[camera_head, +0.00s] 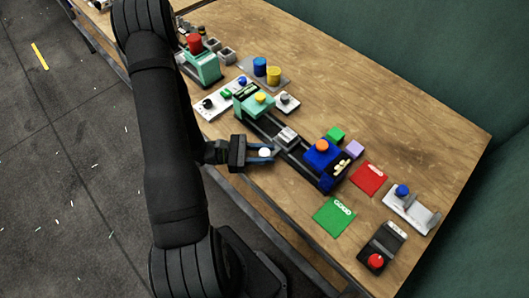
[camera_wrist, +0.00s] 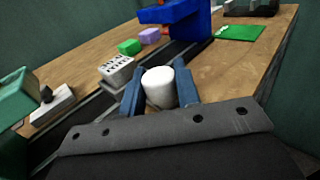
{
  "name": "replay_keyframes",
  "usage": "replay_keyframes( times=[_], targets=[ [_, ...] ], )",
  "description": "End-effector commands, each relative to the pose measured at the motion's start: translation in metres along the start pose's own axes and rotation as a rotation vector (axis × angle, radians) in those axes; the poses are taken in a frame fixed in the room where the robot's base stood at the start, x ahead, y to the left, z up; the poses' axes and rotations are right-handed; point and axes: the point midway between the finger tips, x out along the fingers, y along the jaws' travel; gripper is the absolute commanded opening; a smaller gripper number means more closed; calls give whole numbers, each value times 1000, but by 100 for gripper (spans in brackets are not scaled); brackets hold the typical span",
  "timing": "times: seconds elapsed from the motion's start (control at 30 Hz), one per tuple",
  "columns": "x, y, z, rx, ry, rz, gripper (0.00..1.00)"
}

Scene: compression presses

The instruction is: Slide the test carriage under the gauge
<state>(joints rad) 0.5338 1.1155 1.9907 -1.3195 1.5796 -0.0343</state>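Which press is the gauge is unclear. My gripper (camera_head: 263,154) is beside the rail. Its blue fingers stand either side of a white cylinder (camera_wrist: 159,87), close to it; I cannot tell whether both touch it. Whether the cylinder joins the carriage is hidden.
A green mat (camera_head: 334,217) and a red mat (camera_head: 369,178) lie beyond the blue press. A green block (camera_head: 336,134) and a purple block (camera_head: 355,149) sit behind it. A red-button box (camera_head: 382,248) is near the table's front edge. Open wood lies behind the rail.

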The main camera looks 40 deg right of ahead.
Motion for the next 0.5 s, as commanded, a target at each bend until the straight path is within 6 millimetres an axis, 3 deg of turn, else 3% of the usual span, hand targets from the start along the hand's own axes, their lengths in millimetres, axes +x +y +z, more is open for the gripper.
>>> replay_keyframes(
  times=[0.27, 0.5],
  targets=[
    [-10, 10, 0, 3, 0, 2, 0],
    [-56, 56, -1, 6, 1, 3, 0]
  ],
)
